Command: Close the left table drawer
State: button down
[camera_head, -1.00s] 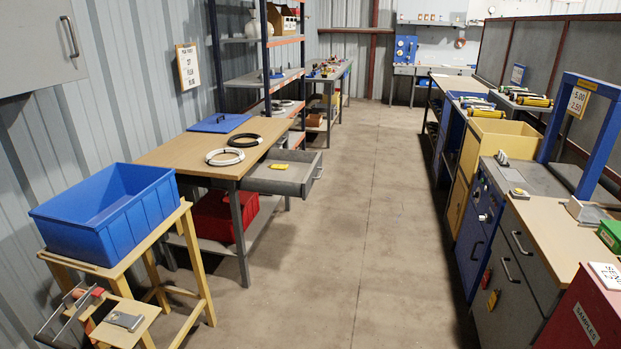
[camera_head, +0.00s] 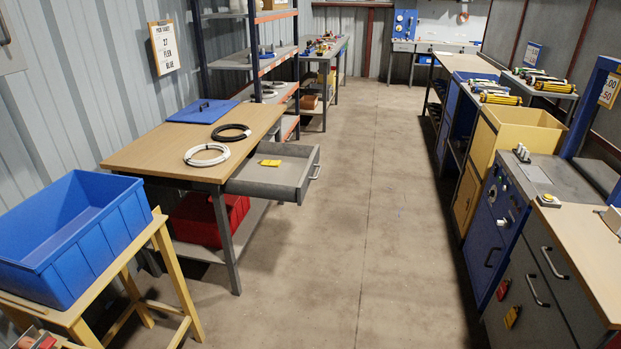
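The left table drawer (camera_head: 266,190) is grey and stands pulled out from under the wooden tabletop, toward the aisle. Its metal handle (camera_head: 315,171) is on the front panel, facing right. A yellow object (camera_head: 270,163) shows at the drawer, near its back edge by the tabletop. The left table (camera_head: 150,154) has a wooden top and grey legs. My gripper is not in the view.
A blue crate (camera_head: 130,222) on a yellow wooden stand (camera_head: 172,262) is at the near left. White and black cable coils (camera_head: 207,155) lie on the table; a red bin (camera_head: 195,221) sits below. Cabinets (camera_head: 515,300) line the right. The aisle floor (camera_head: 340,240) is clear.

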aim_at(290, 181)
jog(key=u, duration=0.1)
jog(key=i, duration=1.2)
jog(key=u, duration=1.6)
jog(key=k, duration=0.65)
jog(key=u, duration=0.25)
